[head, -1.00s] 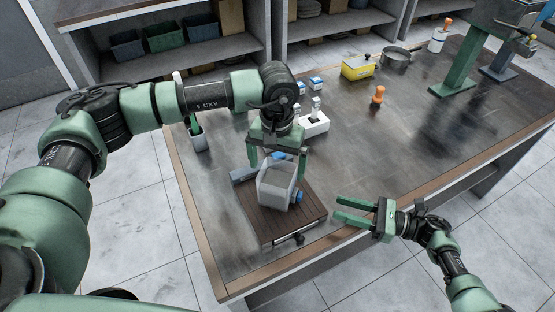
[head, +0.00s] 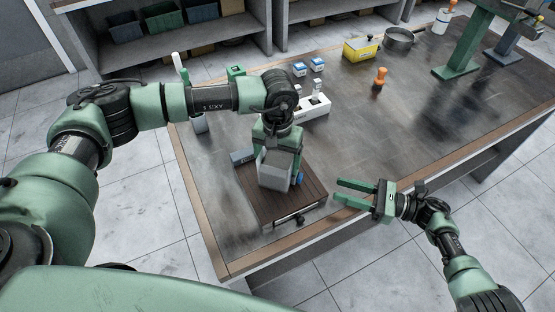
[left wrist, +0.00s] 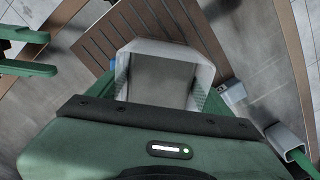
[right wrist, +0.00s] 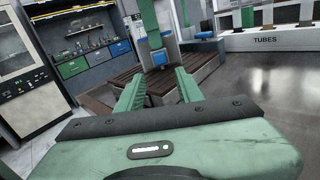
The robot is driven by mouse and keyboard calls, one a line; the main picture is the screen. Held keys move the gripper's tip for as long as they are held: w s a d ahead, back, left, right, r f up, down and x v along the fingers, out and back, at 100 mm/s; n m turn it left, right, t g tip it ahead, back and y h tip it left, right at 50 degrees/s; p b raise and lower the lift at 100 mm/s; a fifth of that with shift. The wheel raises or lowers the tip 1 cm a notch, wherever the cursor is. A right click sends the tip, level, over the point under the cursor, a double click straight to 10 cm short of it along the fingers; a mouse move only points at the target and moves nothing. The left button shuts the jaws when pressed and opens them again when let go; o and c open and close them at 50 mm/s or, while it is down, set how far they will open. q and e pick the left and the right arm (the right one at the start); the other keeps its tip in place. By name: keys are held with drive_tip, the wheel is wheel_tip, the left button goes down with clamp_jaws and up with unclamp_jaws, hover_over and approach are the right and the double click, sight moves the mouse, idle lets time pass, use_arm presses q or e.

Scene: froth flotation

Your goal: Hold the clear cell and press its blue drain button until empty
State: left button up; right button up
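The clear cell (head: 274,172), a pale box-like vessel, stands upright on a dark slatted wooden platform (head: 305,196). Its blue drain button (head: 298,178) is on its right side and also shows in the right wrist view (right wrist: 160,58). My left gripper (head: 277,152) is down over the cell, with a finger on either side. In the left wrist view the finger pads lie close along the walls of the cell (left wrist: 165,48); whether they squeeze it is unclear. My right gripper (head: 355,192) is open and empty, right of the cell, fingers pointing towards it.
A white holder (head: 316,107), small blue-and-white boxes (head: 300,69), an orange-topped item (head: 379,78), a yellow box (head: 360,49) and a metal pan (head: 399,39) stand further back. A green stand (head: 462,55) is at the back right. The table's middle is clear.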

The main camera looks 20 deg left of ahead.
use_arm(q)
drive_tip(key=c, duration=0.6)
drive_tip(key=shift+o, duration=0.2)
use_arm(e)
drive_tip(key=shift+c, duration=0.3)
clamp_jaws()
idle(0.8)
